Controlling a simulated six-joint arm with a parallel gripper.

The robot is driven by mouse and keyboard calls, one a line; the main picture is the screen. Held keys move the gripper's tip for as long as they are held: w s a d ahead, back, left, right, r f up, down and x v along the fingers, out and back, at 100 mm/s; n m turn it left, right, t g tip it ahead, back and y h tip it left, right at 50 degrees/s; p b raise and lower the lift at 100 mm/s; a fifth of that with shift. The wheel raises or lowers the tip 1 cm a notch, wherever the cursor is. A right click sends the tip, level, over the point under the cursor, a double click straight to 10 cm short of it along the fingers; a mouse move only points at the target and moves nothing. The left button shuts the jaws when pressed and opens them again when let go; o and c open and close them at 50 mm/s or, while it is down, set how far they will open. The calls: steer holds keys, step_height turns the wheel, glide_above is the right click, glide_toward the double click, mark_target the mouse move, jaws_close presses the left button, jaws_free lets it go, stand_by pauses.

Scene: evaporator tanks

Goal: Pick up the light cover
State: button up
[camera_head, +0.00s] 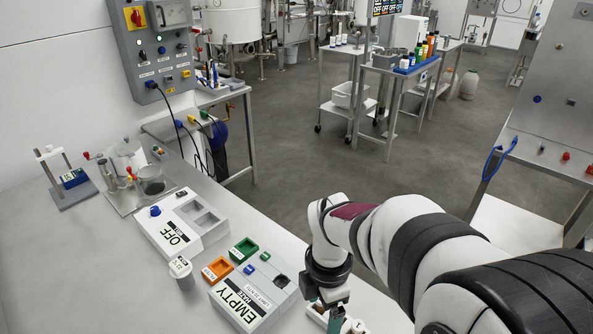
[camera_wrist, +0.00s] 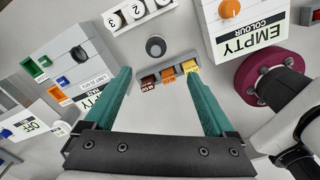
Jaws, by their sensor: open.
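A dark grey round cap (camera_wrist: 155,46) with a lighter raised centre lies on the pale bench in the wrist view. It looks like the light cover, though no label confirms this. My gripper (camera_wrist: 157,71) has two teal fingers spread wide with nothing held between them. The cap appears just beyond the fingertips, roughly centred and apart from both. In the head view my gripper (camera_head: 337,312) is low over the front of the bench. I cannot make out the cap there.
A small grey rack (camera_wrist: 167,77) with brown, orange and yellow pieces shows between the fingers. A haze box (camera_head: 256,291) marked EMPTY stands left of my gripper. Orange (camera_head: 217,269) and green (camera_head: 243,251) trays sit nearby.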

steer(key=shift+n, duration=0.6)
steer(key=f, duration=1.6)
steer(key=shift+w+a+f, duration=0.2)
steer(key=shift+w, duration=0.2)
steer(key=c, duration=1.4)
steer(key=shift+r, duration=0.65)
step_height(320, 180, up, 3)
steer(key=shift+r, duration=0.1)
steer(key=s+d+r, duration=0.4)
steer(key=d+r, duration=0.2)
steer(key=d, duration=0.4)
steer(key=w+a, duration=0.5)
steer(key=w, duration=0.1)
steer(key=w+a+r, duration=0.1)
steer(key=w+a, duration=0.5)
steer(key=w, duration=0.1)
steer(key=w+a+r, duration=0.1)
steer(key=w+a, duration=0.5)
steer(key=shift+w, duration=0.2)
